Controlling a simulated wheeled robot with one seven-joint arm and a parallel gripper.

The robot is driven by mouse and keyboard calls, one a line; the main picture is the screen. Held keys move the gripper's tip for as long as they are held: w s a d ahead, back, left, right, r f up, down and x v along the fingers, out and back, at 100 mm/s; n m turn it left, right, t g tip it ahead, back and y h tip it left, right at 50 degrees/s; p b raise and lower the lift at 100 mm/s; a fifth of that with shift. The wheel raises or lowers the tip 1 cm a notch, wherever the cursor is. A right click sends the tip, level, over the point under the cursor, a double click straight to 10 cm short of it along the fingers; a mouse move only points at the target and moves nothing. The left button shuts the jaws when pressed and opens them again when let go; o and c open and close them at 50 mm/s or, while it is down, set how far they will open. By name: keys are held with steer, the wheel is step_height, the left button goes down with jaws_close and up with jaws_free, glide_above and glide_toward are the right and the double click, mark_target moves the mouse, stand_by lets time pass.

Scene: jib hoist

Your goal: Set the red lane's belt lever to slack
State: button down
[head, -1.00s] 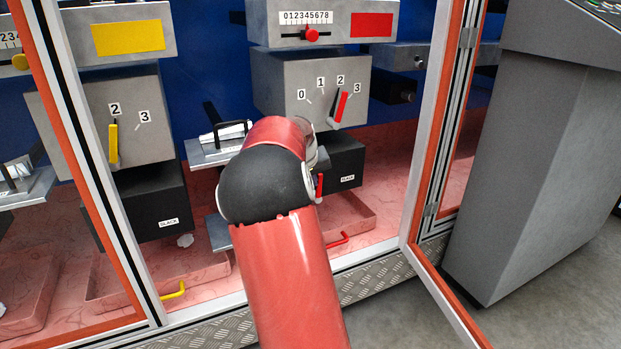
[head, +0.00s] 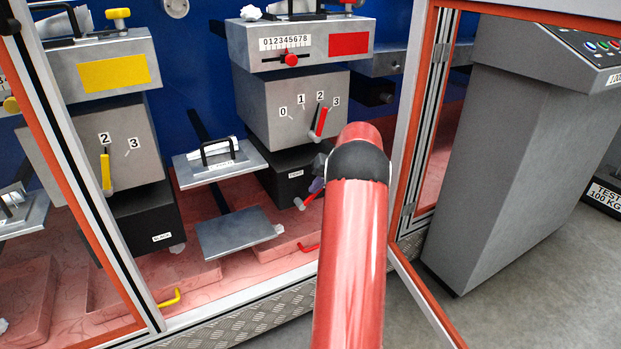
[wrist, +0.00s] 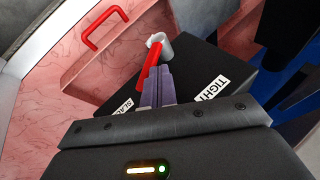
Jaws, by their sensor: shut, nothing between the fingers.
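The red lane's belt lever (head: 309,199) is a red handle on a grey pivot on the front of the black box (head: 270,178). In the wrist view the lever (wrist: 150,66) runs from its pivot toward my fingertips, with its end beside them. The box face carries a TIGHT label (wrist: 210,88) right of my fingers and a partly hidden label starting "SLA" (wrist: 124,106) to their left. My gripper (wrist: 158,72) is shut and empty, close to the lever; contact cannot be told. In the head view my gripper (head: 318,184) is mostly hidden by my arm.
Above is a grey box with a red selector lever (head: 319,122) by numbers 0 to 3. A red drawer handle (head: 309,247) is below. The yellow lane (head: 105,170) stands left. The open door frame (head: 408,130) and a grey console (head: 500,150) are right.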

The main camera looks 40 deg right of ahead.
steer(key=d+f+y, duration=0.1)
steer(key=d+f+t+y+p, duration=0.1)
steer(key=y, duration=0.1)
steer(key=shift+s+m, duration=0.3)
steer(key=shift+m, duration=0.1)
steer(key=shift+d+f, duration=0.25)
steer(key=shift+f, duration=0.2)
